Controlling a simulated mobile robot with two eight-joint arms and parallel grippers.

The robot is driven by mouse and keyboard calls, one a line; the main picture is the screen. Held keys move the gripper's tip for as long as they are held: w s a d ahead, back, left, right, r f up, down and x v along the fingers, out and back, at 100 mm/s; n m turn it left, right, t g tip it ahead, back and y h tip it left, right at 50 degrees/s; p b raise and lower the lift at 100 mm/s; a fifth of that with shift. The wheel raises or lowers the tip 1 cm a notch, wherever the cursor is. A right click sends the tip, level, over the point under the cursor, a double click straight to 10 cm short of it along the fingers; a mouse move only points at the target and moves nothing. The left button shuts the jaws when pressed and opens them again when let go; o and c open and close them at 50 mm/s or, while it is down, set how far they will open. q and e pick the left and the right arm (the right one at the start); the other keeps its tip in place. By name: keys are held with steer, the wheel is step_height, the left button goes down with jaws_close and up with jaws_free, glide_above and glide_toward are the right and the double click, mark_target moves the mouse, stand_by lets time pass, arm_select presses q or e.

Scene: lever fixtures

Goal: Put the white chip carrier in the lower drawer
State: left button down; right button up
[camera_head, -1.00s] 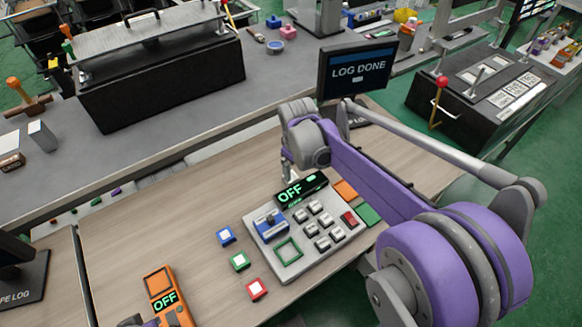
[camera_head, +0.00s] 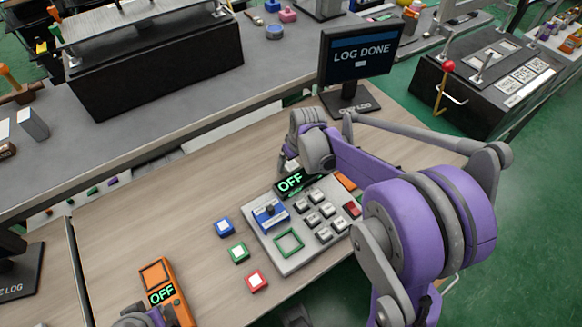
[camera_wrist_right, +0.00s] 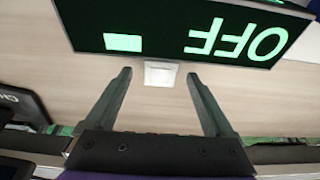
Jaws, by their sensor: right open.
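A small white square piece, apparently the white chip carrier (camera_wrist_right: 160,73), lies on the wooden table by the edge of the green-lit OFF display (camera_wrist_right: 195,35) in the right wrist view. My right gripper (camera_wrist_right: 158,92) is open, with its two fingers on either side of the piece and a gap at each side. In the head view my right gripper is behind the OFF display (camera_head: 291,181), and its fingertips are mostly hidden. My left arm's end (camera_head: 145,317) shows at the bottom edge beside an orange meter; its fingers cannot be made out. I cannot identify the lower drawer.
A grey button panel (camera_head: 290,265) stands in front of the display. Blue (camera_head: 225,227), green (camera_head: 239,252) and red (camera_head: 257,281) chips lie left of it. The orange meter (camera_head: 176,305) reads OFF. A LOG DONE monitor (camera_head: 361,55) stands behind. The table's left-middle is clear.

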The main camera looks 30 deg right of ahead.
steer(key=shift+w+f, duration=0.15)
steer(key=shift+f, duration=0.35)
jaws_close()
steer(key=shift+r, duration=0.2)
